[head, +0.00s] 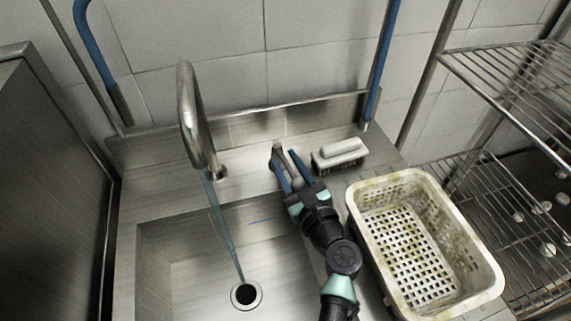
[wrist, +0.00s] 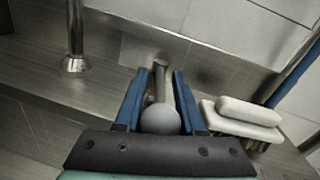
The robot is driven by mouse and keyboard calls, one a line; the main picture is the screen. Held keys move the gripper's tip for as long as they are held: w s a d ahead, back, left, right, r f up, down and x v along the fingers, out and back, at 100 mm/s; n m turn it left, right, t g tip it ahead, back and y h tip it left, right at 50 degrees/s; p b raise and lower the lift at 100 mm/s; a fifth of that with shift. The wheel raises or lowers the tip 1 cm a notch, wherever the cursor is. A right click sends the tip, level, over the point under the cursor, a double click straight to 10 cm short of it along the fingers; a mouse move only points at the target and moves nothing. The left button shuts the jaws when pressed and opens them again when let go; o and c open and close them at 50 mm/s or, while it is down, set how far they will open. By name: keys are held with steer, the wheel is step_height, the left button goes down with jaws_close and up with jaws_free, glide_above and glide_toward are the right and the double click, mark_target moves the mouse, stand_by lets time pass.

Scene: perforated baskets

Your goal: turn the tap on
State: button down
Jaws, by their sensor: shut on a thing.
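The curved metal tap spout (head: 190,110) rises from the back ledge of the sink, and its base shows at the upper left in the wrist view (wrist: 75,64). A thin bluish stream of water (head: 226,235) runs from the spout to the drain (head: 246,295). The tap's metal handle (head: 280,151) stands on the ledge to the right of the spout. In the wrist view the handle (wrist: 161,78) and its rounded grey end lie between the blue fingers. My gripper (head: 283,160) is shut on the handle.
A white brush (head: 340,151) lies on the ledge just right of my gripper. A stained perforated basket (head: 358,205) stands right of the sink basin (head: 185,265). A wire rack (head: 500,75) is at the far right. The tiled wall is close behind.

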steer(key=c, duration=0.6)
jaws_free()
steer(key=shift+v, duration=3.75)
steer(key=shift+c, duration=0.2)
